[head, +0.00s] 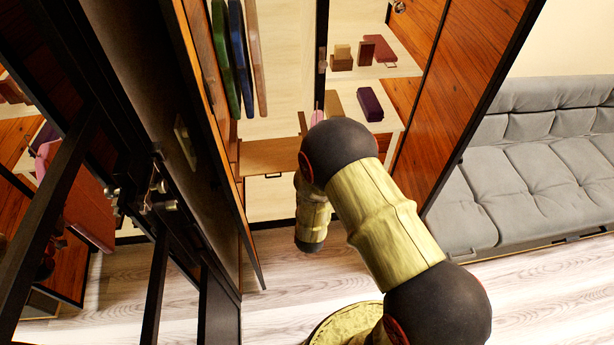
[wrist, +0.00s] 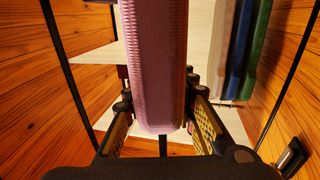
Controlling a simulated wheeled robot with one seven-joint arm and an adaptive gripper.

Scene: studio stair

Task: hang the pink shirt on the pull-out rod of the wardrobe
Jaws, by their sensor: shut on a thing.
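The pink shirt (wrist: 155,75) fills the upper middle of the wrist view as a narrow folded strip. My gripper (wrist: 158,128) has one finger on each side of its lower part and is shut on it. In the head view only a small pink sliver of the shirt (head: 319,116) shows above my dark arm joint, which hides the gripper. The wardrobe (head: 465,70) stands open with wood-grained panels, and my forearm reaches in front of it. I cannot make out the pull-out rod in either view.
Green (head: 220,60), blue (head: 240,60) and tan (head: 257,60) garments hang at the left inside the wardrobe. Shelves at the right hold a purple box (head: 370,104) and small brown boxes (head: 341,57). A grey sofa (head: 550,165) stands at right. A mirrored door is at left.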

